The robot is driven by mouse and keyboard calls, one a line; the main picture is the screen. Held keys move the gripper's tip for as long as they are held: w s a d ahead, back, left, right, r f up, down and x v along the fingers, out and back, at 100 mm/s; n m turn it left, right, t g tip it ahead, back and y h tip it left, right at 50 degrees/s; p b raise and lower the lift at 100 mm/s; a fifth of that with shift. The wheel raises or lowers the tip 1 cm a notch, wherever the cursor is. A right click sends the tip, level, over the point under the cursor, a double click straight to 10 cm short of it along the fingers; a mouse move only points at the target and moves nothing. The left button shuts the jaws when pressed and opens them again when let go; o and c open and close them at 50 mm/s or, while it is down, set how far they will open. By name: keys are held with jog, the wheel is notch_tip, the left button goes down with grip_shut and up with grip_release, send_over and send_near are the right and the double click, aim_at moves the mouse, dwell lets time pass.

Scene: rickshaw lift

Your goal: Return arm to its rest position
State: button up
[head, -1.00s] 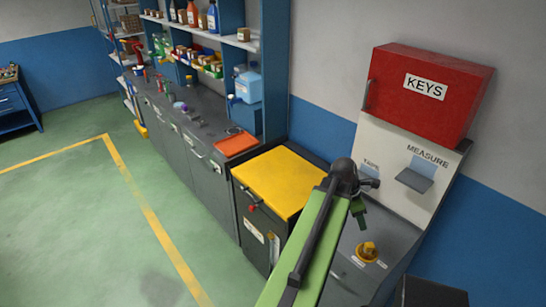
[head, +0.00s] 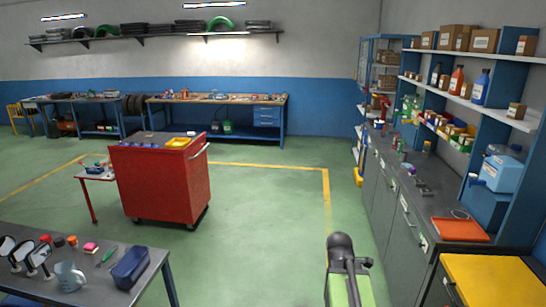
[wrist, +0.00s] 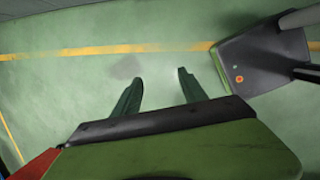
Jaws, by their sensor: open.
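My gripper (wrist: 160,92) shows in the wrist view with its two green fingers apart and nothing between them. Below the fingers is green floor with a yellow line. In the head view my green and black arm (head: 345,275) stands at the bottom, right of centre, over the green floor. The gripper's fingers are hidden in that view.
A red tool cart (head: 160,185) stands on the floor left of centre. A grey table (head: 100,275) with small items is at the lower left. A long grey counter (head: 400,215) and a yellow-topped cabinet (head: 490,280) line the right side. Open floor lies between.

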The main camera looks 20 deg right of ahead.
jog(key=w+a+f+m+y+b, duration=0.1)
jog(key=a+m, duration=0.6)
jog(key=a, duration=0.6)
jog(key=w+a+f+m+y+b, duration=0.1)
jog(key=a+m, duration=0.5)
jog(key=a, duration=0.6)
jog(key=shift+w+a+f+m+g+y, duration=0.3)
jog(key=shift+a+f+m+y, duration=0.15)
jog(key=shift+f, duration=0.35)
jog(key=a, duration=0.3)
jog(key=shift+m, duration=0.35)
jog(key=shift+d, duration=0.15)
